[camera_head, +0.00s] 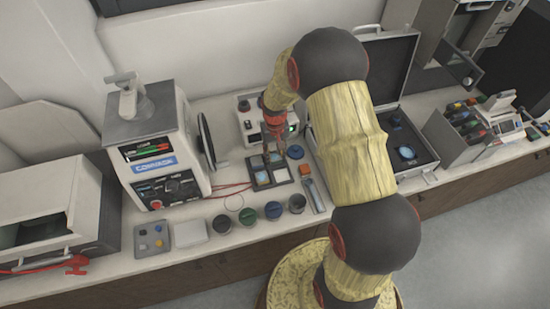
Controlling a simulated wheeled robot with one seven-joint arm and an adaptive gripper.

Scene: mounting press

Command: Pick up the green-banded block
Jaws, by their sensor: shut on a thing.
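My gripper (274,155) points down over a small dark tray (273,185) with several compartments, near the middle of the bench. It is shut on a small block at the tray. The fingers hide most of that block, and I cannot make out a green band on it. Pale bluish squares show in the tray's compartments near the fingertips. I cannot tell whether the held block still touches the tray.
The grey press machine (155,140) is left. A small instrument (245,120) stands behind. An open case (415,150) is right, past an orange block (305,170).

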